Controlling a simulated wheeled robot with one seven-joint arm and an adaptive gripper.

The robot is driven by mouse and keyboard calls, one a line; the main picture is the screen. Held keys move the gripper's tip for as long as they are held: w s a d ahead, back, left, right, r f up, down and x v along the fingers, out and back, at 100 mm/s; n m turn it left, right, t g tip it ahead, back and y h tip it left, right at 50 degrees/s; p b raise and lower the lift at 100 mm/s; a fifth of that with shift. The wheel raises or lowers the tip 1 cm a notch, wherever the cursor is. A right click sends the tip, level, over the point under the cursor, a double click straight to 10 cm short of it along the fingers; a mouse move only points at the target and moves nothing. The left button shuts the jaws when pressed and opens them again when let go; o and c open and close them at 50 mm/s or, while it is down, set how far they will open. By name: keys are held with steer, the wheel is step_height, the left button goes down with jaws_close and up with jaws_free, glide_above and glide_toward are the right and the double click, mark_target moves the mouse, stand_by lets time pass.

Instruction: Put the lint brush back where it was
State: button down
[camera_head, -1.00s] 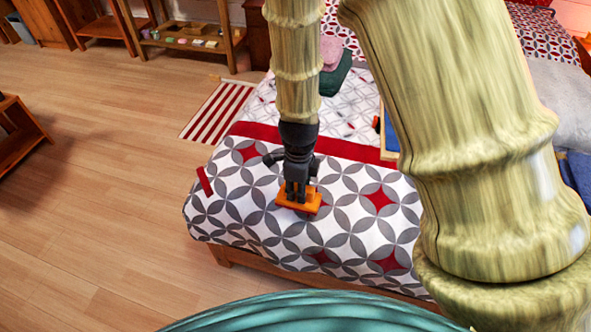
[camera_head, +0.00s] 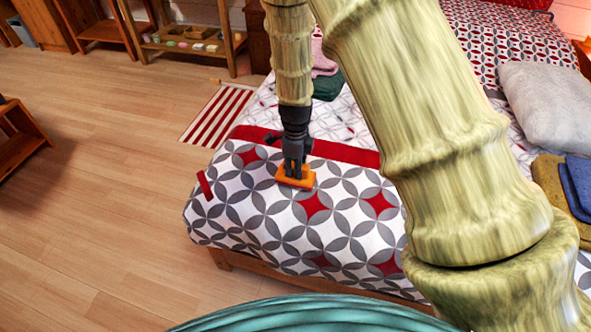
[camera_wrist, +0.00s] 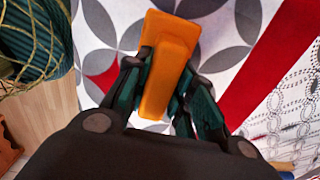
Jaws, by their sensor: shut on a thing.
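The lint brush, an orange block with a narrower raised handle, is under my gripper at the foot of the bed in the head view (camera_head: 296,183). In the wrist view the lint brush (camera_wrist: 167,72) sits between the dark fingers. My gripper (camera_head: 295,168) points down and is shut on its handle; it also shows in the wrist view (camera_wrist: 160,85). I cannot tell whether the brush touches the patterned bedspread (camera_head: 270,230) or hangs just above it.
A pink and dark green folded stack (camera_head: 327,85) lies further up the bed. A grey pillow (camera_head: 548,100) and folded olive and blue cloths (camera_head: 552,185) lie at the right. A striped rug (camera_head: 218,113) lies on the open wooden floor left of the bed.

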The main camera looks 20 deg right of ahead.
steer(key=shift+f, duration=0.7)
steer(key=shift+f, duration=0.15)
steer(key=c, duration=1.2)
jaws_free()
step_height(320, 180, up, 12)
steer(key=shift+r, duration=0.1)
